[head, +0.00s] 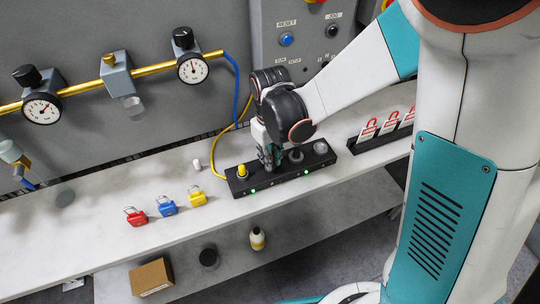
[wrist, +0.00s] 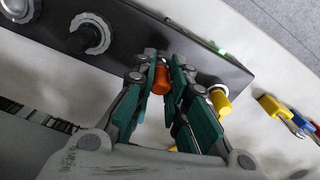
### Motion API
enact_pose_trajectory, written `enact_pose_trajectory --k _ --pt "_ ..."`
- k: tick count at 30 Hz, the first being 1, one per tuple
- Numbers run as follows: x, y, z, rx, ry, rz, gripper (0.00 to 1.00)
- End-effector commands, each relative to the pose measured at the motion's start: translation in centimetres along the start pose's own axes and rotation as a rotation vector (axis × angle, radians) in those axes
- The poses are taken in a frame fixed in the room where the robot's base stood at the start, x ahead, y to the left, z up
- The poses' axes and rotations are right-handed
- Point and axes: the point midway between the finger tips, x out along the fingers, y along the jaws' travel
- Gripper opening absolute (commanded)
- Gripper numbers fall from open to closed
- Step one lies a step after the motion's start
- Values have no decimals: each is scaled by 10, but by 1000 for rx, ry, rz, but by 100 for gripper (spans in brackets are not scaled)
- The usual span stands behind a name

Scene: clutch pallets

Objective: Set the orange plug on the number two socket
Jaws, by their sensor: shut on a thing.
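My gripper (head: 268,163) is low over the black socket strip (head: 278,182) on the bench, between the yellow plug and the first grey round piece. In the wrist view my gripper (wrist: 163,75) is shut on the orange plug (wrist: 160,80), which shows between the fingers. The fingers hide the orange plug in the head view. I cannot tell whether it touches the strip or sits in a socket. The yellow plug (head: 242,171) stands at the strip's left end, also visible in the wrist view (wrist: 220,100). Socket numbers are not readable.
Red (head: 136,217), blue (head: 168,208) and yellow (head: 197,197) padlocks lie left, with a small white cylinder (head: 197,164) behind. A tag rack (head: 370,143) is at right. The bench front is clear.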

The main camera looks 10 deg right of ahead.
Motion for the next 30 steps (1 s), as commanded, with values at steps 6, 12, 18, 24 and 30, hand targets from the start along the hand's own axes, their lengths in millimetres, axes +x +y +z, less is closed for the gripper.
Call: enact_pose_trajectory --k 6,12,18,24,30 --pt "0 0 0 0 0 0 0" --pt "0 0 0 0 0 0 0" --pt "0 0 0 0 0 0 0" --pt "1 0 0 0 0 0 0" --pt "5 0 0 0 0 0 0"
